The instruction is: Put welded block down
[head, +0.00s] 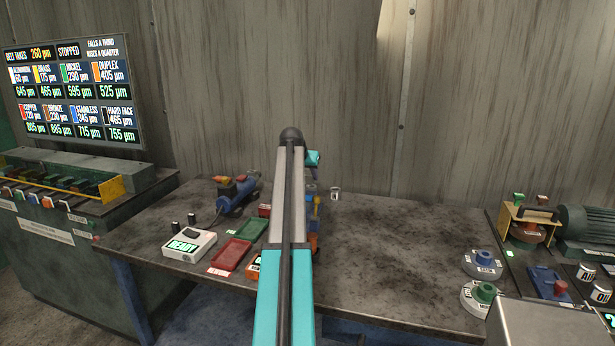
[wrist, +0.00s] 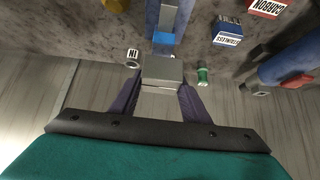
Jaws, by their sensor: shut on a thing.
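The welded block (wrist: 163,72) is a grey metal block in the middle of the wrist view. My gripper (wrist: 163,88) is shut on it, with a dark purple finger on either side. A blue upright part with a brighter blue patch (wrist: 164,39) shows just beyond the block; I cannot tell whether the two touch. In the head view my arm covers the gripper and the block. A red tray (head: 229,256) and a green tray (head: 249,227) lie on the workbench (head: 390,260), left of my arm.
A white box reading READY (head: 189,246) and a blue tool (head: 238,192) are on the left of the bench. Round grey fixtures (head: 482,264) stand at the right. The wrist view shows a blue STAINLESS block (wrist: 228,31) and a green spool (wrist: 204,75). The bench's middle right is clear.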

